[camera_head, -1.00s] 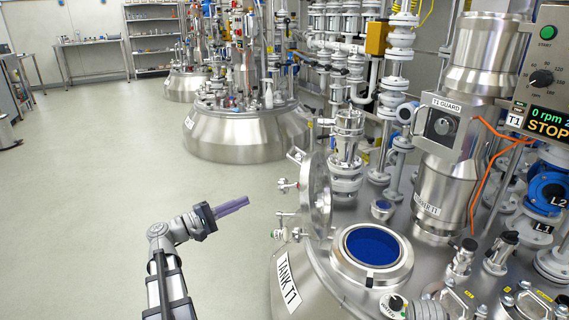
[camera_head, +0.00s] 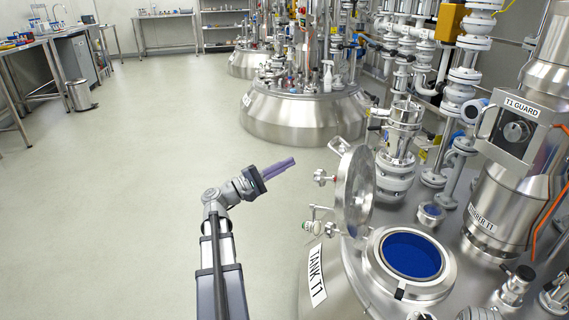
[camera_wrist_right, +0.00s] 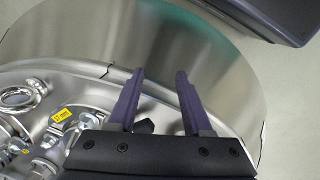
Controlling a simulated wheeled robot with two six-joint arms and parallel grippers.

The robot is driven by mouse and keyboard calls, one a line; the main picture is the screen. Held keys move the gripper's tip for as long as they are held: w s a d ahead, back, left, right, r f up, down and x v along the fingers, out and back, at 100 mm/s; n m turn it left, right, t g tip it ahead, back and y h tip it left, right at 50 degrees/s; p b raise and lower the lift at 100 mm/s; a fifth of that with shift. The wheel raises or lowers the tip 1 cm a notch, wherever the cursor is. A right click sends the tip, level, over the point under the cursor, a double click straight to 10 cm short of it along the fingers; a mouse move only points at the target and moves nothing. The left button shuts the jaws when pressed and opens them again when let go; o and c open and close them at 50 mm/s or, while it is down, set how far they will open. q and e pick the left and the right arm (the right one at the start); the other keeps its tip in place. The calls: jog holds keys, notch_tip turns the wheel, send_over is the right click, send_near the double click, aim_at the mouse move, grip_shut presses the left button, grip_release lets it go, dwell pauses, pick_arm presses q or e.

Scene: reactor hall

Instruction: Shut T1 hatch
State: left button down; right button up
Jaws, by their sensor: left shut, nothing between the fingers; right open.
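The T1 hatch lid (camera_head: 355,190) is a round steel disc standing upright, open, at the left edge of the hatch opening. The opening's steel rim (camera_head: 445,282) surrounds blue contents (camera_head: 411,255) on top of tank T1, whose label (camera_head: 317,275) faces me. Clamp knobs (camera_head: 320,177) stick out to the left of the lid. My left gripper (camera_head: 279,168) has purple fingers, is shut and empty, and points right, a short way left of the lid without touching it. My right gripper (camera_wrist_right: 160,100) is open and empty above the steel tank top in the right wrist view.
The T1 guard (camera_head: 510,130) and the pipework stand right of and behind the hatch. A second tank (camera_head: 300,115) stands farther back. The floor (camera_head: 130,210) on the left is clear. A yellow tag (camera_wrist_right: 62,116) shows among fittings in the right wrist view.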

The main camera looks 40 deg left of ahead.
pick_arm(q)
jog(key=w+d+r+p, duration=0.3)
jog(key=w+d, duration=0.2)
jog(key=w, duration=0.1)
jog(key=shift+w+d+r, duration=0.2)
jog(key=shift+w+r, duration=0.05)
jog(key=shift+w, duration=0.15)
